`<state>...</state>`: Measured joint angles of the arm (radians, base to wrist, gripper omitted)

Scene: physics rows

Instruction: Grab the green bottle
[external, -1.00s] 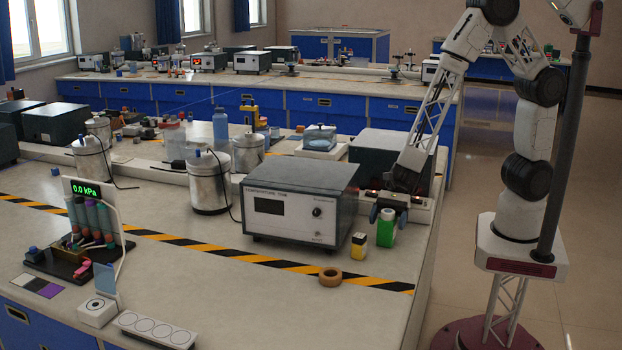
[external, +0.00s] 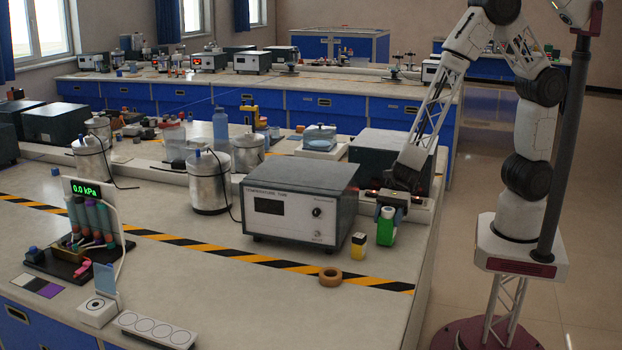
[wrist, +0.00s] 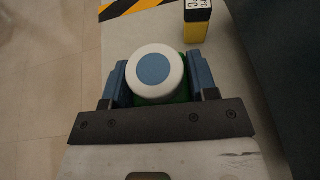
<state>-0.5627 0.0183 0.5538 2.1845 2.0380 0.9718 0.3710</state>
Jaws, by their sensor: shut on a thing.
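The green bottle (external: 386,231) stands near the right end of the bench in the external view, beside a yellow and black block. In the wrist view its white cap with a blue disc (wrist: 153,72) faces the camera, and a little green shows below the cap. My gripper (external: 388,212) is at the bottle's top from above. Its blue fingers (wrist: 160,80) are on both sides of the bottle, shut on it. The cap hides most of the bottle's body in the wrist view. I cannot tell whether the base touches the bench.
The yellow and black block (external: 358,245) stands close to the bottle's left; it also shows in the wrist view (wrist: 197,24). A grey instrument box (external: 300,205) is further left. A tape roll (external: 330,277) lies in front. The bench's right edge is near.

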